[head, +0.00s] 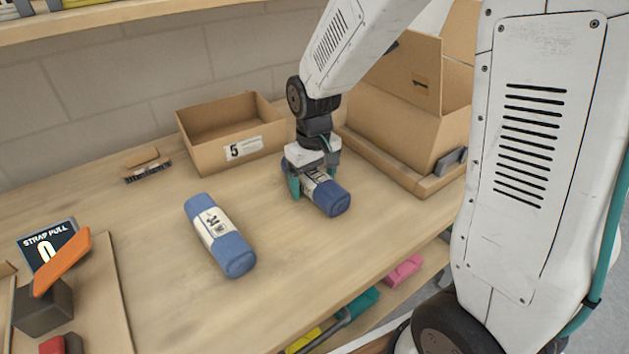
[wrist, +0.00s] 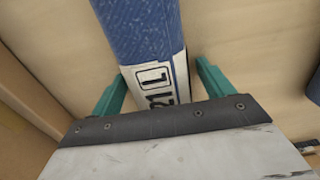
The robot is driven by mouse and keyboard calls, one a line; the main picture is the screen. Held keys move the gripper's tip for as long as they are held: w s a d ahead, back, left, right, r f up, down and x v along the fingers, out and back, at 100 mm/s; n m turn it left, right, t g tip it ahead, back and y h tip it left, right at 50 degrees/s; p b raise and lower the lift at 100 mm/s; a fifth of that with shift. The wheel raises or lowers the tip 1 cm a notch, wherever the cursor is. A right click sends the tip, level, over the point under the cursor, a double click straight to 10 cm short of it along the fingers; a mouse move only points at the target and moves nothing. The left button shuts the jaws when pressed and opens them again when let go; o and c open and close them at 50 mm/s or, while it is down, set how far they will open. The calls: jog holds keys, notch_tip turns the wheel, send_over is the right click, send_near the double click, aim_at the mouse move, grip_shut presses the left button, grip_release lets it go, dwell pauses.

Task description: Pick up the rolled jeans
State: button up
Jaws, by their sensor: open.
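Two rolled jeans, blue with a white label band, lie on the wooden bench in the head view. One roll (head: 331,196) is under my gripper (head: 312,186). The other roll (head: 219,235) lies to the left, apart from the gripper. My gripper points down with its teal fingers open, one on each side of the first roll. In the wrist view this roll (wrist: 140,30) runs between the fingers of my gripper (wrist: 160,90), with its printed label near the palm. A gap shows beside the right finger; contact at the left one is unclear.
An open cardboard box (head: 235,140) marked 5 stands behind the rolls. A larger cardboard box (head: 400,120) stands to the right of the gripper. A small brush (head: 147,166) lies at the back left. A strap-pull device (head: 52,285) sits at the front left. Bare bench lies between the rolls.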

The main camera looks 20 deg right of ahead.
jog(key=shift+c, duration=0.3)
jog(key=c, duration=1.2)
jog(key=shift+r, duration=0.1)
jog(key=shift+c, duration=0.2)
